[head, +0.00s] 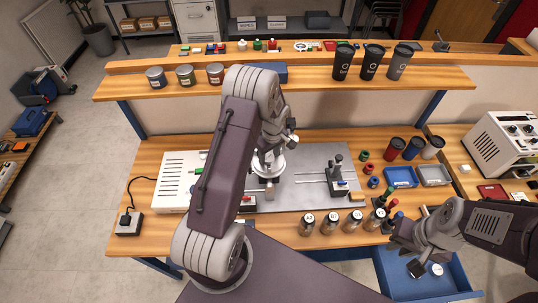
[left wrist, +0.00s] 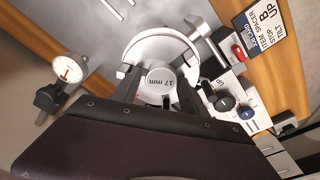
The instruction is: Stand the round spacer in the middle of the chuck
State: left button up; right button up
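The round spacer (left wrist: 161,82) shows its end face, marked "17 mm", in the left wrist view. It sits between the two dark fingers of my left gripper (left wrist: 158,84), which appear closed on its sides. The chuck (left wrist: 135,48), a pale round disc with a raised rim, lies just beyond the spacer in that view; whether they touch is not clear. In the head view my left gripper (head: 265,160) is over the chuck (head: 277,166), and my arm hides part of it. My right gripper (head: 402,240) is at the lower right near the drawer; its fingers are unclear.
A dial gauge (left wrist: 67,72) stands left of the chuck in the wrist view. A card (left wrist: 266,24) reads "ITEM SPACER B". Glass jars (head: 330,223) line the bench front. An open blue drawer (head: 455,278) lies below my right gripper. Black cups (head: 370,63) stand on the shelf.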

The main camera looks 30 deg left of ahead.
aim_at(271, 160)
pick_arm(q)
jog(key=shift+r, duration=0.15)
notch_tip(271, 160, up, 12)
jog(key=d+b, duration=0.1)
jog(key=b, duration=0.2)
jog(key=s+d+m, duration=0.3)
jog(key=s+m, duration=0.1)
jog(key=s, duration=0.2)
jog(key=s+d+f+m+h, duration=0.1)
jog(key=s+d+m, duration=0.2)
jog(key=s, duration=0.3)
jog(key=s+d+m, duration=0.3)
jog(key=s+m, duration=0.2)
jog(key=s, duration=0.1)
jog(key=shift+d+f+m+t, duration=0.25)
jog(key=shift+d+m+t, duration=0.05)
jog(key=shift+d+m, duration=0.1)
